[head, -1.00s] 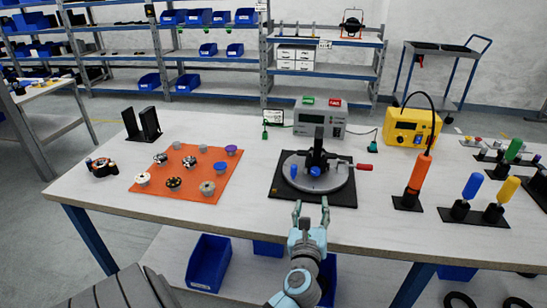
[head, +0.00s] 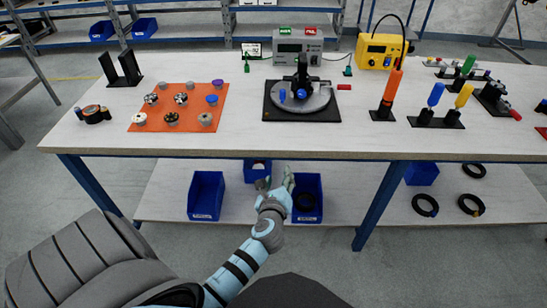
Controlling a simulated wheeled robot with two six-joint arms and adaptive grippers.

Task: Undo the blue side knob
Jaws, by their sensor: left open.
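The round grey turntable (head: 319,104) sits on a black square base (head: 274,113) near the middle of the table. A black clamp block (head: 302,72) stands on it. A blue knob (head: 301,95) shows at the block's front, and a second small blue piece (head: 282,96) shows at the left of the disc. I cannot tell for sure which is the side knob. A red handle (head: 344,87) shows at the fixture's right. My left gripper (head: 277,183) is open and empty, in front of the table's front edge and well apart from the fixture. My right gripper is out of view.
An orange mat (head: 184,91) with several small knobs lies left of the fixture. A black stand with an orange handle (head: 390,88) stands to its right. Blue bins (head: 206,195) sit on the shelf below. Table surface in front of the fixture is clear.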

